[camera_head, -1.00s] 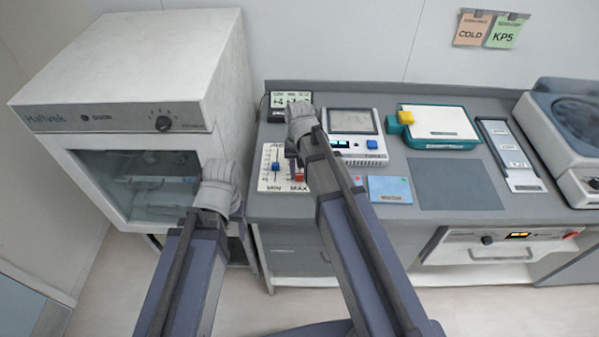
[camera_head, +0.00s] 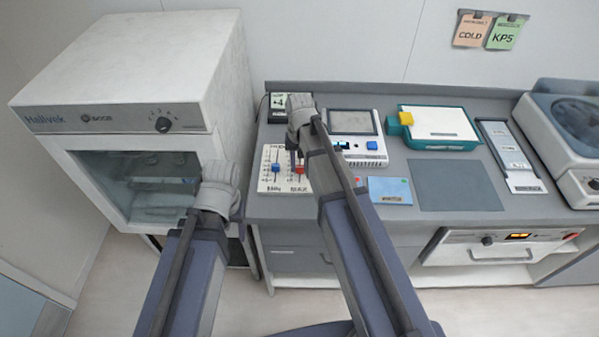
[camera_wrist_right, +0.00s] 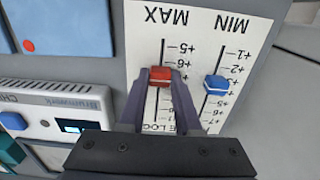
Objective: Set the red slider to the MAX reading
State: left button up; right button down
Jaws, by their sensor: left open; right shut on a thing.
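The white slider panel (camera_head: 286,183) lies on the counter, with a red slider (camera_head: 299,169) on its right track and a blue slider (camera_head: 275,168) on its left. In the right wrist view, the red slider (camera_wrist_right: 160,76) sits between the fingertips of my right gripper (camera_wrist_right: 160,88), which is shut on it. It stands beside scale marks near +5 and +6, a little short of the printed word MAX (camera_wrist_right: 167,16). The blue slider (camera_wrist_right: 215,85) is beside it, apart from the fingers. My left gripper (camera_head: 222,172) is open and empty, before the cabinet.
A white glass-fronted cabinet (camera_head: 130,75) stands to the left. A device with a screen (camera_head: 353,122), a blue card (camera_head: 390,190) and a teal-edged box (camera_head: 440,127) lie right of the panel. A grey mat (camera_head: 455,184) is bare.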

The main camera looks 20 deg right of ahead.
aim_at(300, 161)
jog(key=w, duration=0.2)
jog(key=w+d, duration=0.1)
jog(key=w, duration=0.1)
jog(key=shift+w+d, duration=0.15)
jog(key=shift+w, duration=0.15)
jog(key=shift+s, duration=0.1)
jog(key=c, duration=0.6)
grip_release()
notch_tip(300, 161, up, 8)
jog(key=p, duration=0.8)
jog(key=shift+f, duration=0.15)
jog(key=shift+s, duration=0.1)
